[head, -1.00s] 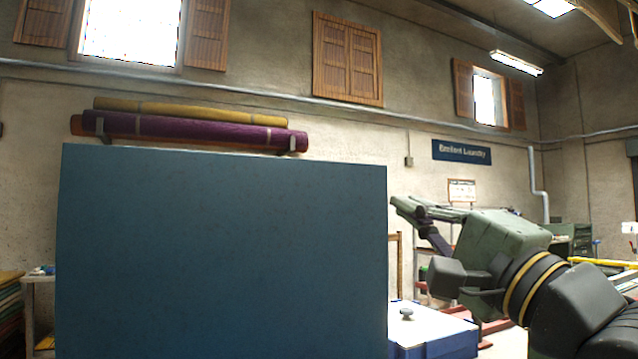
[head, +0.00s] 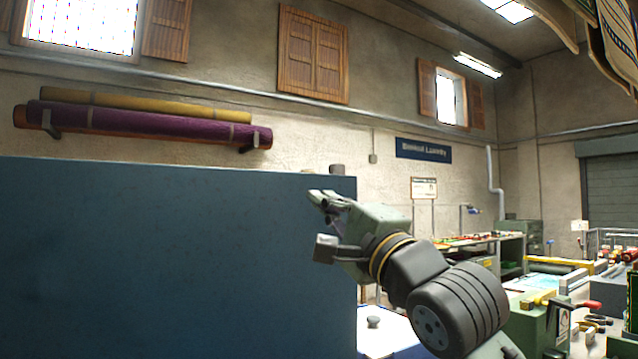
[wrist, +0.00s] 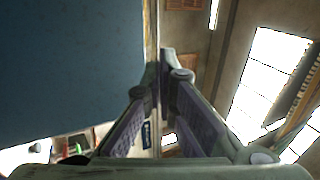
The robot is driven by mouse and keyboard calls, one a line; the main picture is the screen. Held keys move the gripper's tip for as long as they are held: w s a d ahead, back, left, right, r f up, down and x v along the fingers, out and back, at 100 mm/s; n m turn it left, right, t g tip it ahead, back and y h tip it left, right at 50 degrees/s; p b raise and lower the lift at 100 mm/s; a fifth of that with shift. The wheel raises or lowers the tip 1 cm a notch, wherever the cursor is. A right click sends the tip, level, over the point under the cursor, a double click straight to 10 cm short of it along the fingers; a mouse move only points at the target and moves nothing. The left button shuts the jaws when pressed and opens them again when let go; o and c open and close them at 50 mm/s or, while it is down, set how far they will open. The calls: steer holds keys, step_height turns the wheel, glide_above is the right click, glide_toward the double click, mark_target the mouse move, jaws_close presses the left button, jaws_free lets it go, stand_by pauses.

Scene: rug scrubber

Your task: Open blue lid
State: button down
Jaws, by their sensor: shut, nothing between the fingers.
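A large flat dark blue panel (head: 170,255), which looks like the blue lid, stands upright and fills the lower left of the head view. It also fills the upper left of the wrist view (wrist: 65,65). My gripper (head: 318,196) is shut and empty at the panel's upper right edge in the head view, with its fingers pointing left. In the wrist view the fingertips (wrist: 166,62) meet just right of the panel's edge. I cannot tell whether they touch it. The panel's lower part is out of view.
A white and blue box top with a dark knob (head: 374,321) sits low, right of the panel. Small grey objects (head: 336,169) show at the panel's top edge. Rolled rugs (head: 150,123) hang on the wall behind. Cluttered benches (head: 560,280) stand at the right.

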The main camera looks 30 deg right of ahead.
steer(key=shift+x, duration=1.1)
